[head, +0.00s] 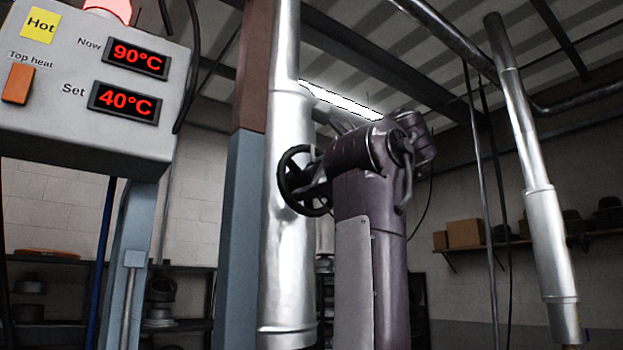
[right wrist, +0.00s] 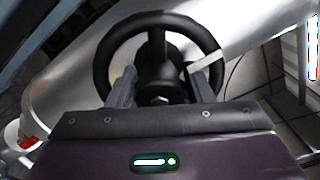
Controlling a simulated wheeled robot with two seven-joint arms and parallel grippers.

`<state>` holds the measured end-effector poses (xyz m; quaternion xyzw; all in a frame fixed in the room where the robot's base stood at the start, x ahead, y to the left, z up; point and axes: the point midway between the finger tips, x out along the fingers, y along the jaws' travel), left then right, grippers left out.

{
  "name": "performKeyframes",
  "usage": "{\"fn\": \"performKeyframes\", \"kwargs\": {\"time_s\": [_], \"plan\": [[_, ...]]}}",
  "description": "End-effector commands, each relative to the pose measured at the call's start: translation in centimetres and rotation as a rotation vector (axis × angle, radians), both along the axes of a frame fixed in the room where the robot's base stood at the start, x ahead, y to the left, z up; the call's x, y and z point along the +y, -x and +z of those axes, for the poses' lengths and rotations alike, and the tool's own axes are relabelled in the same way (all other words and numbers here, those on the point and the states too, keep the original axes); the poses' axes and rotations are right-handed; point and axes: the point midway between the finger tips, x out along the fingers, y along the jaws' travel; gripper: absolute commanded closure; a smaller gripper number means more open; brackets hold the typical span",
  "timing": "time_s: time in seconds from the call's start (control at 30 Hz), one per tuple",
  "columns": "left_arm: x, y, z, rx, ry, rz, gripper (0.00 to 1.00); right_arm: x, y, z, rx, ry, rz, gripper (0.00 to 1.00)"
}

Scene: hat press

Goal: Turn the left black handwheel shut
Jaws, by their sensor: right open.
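The black handwheel (head: 292,180) is on the silver insulated pipe in the middle of the head view, seen nearly edge-on. In the right wrist view the handwheel (right wrist: 103,62) faces me, with its rim, a spoke and its hub showing. My right gripper (right wrist: 164,82) is open. Its two grey fingers lie on either side of the hub, inside the rim's outline. I cannot tell how deep they reach or whether they touch a spoke. In the head view the right gripper (head: 318,188) is at the wheel, partly hidden by my purple arm. My left gripper is out of view.
A grey control box (head: 85,85) at upper left reads "Now 90°C" and "Set 40°C", with a yellow "Hot" label and an orange switch. A blue-grey post (head: 237,240) stands just left of the pipe (head: 290,270). Another silver pipe (head: 545,230) hangs at right.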

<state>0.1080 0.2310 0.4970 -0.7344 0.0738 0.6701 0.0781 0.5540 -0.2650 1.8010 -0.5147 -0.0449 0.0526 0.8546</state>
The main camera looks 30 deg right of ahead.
Motion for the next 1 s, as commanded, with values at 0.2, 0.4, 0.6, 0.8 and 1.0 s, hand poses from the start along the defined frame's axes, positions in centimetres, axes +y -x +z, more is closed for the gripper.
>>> {"fn": "performKeyframes", "kwargs": {"time_s": [0.2, 0.4, 0.6, 0.8, 1.0], "plan": [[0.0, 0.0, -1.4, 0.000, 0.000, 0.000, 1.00, -0.3, 1.7, -0.4, -0.002, 0.000, -0.001, 0.53], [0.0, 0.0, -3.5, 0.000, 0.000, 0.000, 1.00, -0.8, 5.1, -0.6, -0.002, 0.001, -0.003, 0.53], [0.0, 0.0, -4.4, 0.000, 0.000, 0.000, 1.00, -1.0, 7.3, -0.4, -0.001, 0.001, -0.001, 0.53], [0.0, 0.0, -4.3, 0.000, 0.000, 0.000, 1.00, -1.0, 7.6, -0.2, 0.001, 0.000, 0.000, 0.53], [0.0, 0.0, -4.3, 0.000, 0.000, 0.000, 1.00, -1.0, 7.6, -0.2, 0.001, 0.001, 0.000, 0.53]]}}
